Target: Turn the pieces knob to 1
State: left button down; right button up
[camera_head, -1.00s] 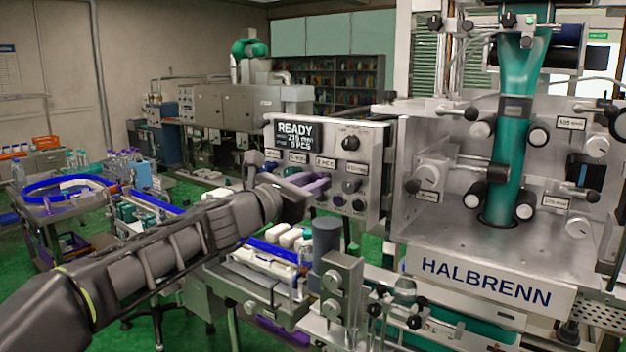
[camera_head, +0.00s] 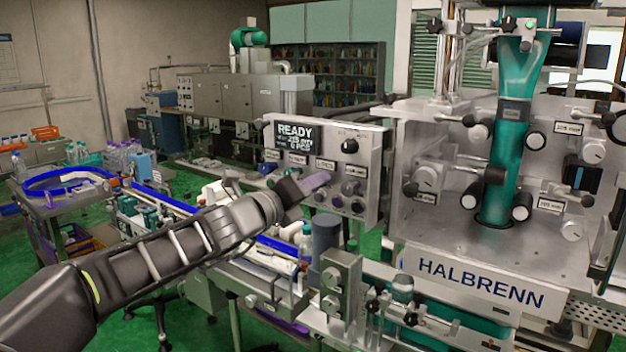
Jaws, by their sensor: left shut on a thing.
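The control panel (camera_head: 372,150) is a grey upright box left of the labelling machine. Its dark display (camera_head: 298,139) reads READY, with a length of about 215 mm and a PCS figure that is too small to read surely. A label (camera_head: 325,164) that seems to say PCS marks the pieces knob, third in the row. A neighbouring knob (camera_head: 351,187) shows to the right. My right gripper is out of view.
A larger black selector (camera_head: 349,146) sits at the panel's upper right. Small buttons (camera_head: 338,202) lie below the knobs, close to the gripper.

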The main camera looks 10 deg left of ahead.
pick_arm(q)
jog(key=shift+n+p, duration=0.45)
jog(key=shift+n, duration=0.85)
jog(key=shift+f, duration=0.1)
jog(key=c, duration=1.1)
grip_release()
jog(key=shift+c, duration=0.2)
jog(key=v, duration=0.7)
jog(key=shift+s+b, duration=0.3)
jog(key=shift+s, duration=0.1)
